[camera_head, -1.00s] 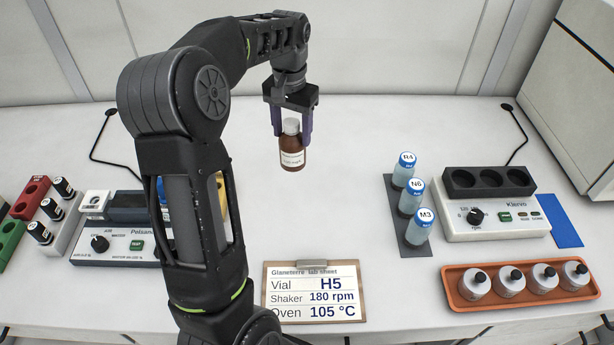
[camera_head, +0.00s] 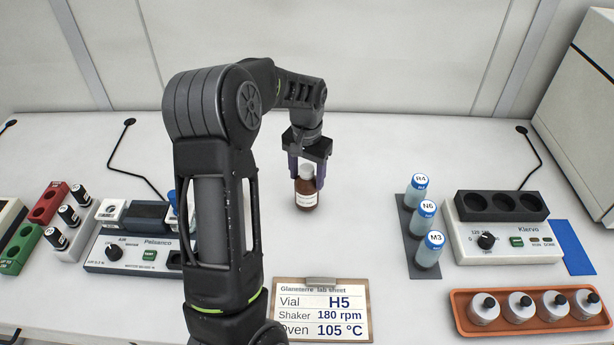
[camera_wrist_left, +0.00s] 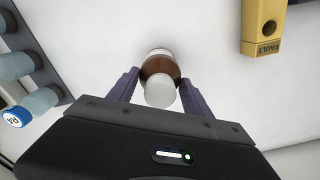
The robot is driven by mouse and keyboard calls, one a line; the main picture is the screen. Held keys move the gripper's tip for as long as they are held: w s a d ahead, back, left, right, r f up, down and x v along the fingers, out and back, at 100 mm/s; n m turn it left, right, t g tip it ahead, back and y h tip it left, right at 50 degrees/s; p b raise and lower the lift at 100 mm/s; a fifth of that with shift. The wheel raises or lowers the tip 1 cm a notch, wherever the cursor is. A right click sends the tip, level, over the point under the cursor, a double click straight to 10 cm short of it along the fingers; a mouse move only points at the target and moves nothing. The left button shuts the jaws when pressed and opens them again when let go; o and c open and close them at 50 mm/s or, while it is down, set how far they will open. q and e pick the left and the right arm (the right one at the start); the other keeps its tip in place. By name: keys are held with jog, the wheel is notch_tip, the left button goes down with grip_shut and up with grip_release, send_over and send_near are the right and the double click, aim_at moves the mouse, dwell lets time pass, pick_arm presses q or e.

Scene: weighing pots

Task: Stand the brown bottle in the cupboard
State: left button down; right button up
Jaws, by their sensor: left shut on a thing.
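The brown bottle (camera_head: 306,194) has a white cap and a pale label. My left gripper (camera_head: 306,176) is shut on it near the cap, and the bottle is upright. I cannot tell whether its base touches the bench. In the left wrist view the bottle (camera_wrist_left: 159,70) sits between the two purple fingers of my left gripper (camera_wrist_left: 160,88). The cupboard is not recognisable in these views. My right gripper is not in view.
Blue-capped vials (camera_head: 423,217) stand on a dark mat right of the bottle, beside a shaker (camera_head: 505,240). An orange tray (camera_head: 530,331) holds white bottles. A clipboard (camera_head: 322,311) lies in front. A yellow device marked FAULT (camera_wrist_left: 264,25) is near. A large pale appliance (camera_head: 590,110) stands at right.

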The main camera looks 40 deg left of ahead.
pick_arm(q)
jog(key=shift+f, duration=0.6)
jog(key=shift+f, duration=0.1)
jog(key=shift+c, duration=2.2)
grip_release()
notch_tip(320, 180, up, 12)
jog(key=shift+r+b, duration=0.15)
jog(key=shift+b, duration=0.6)
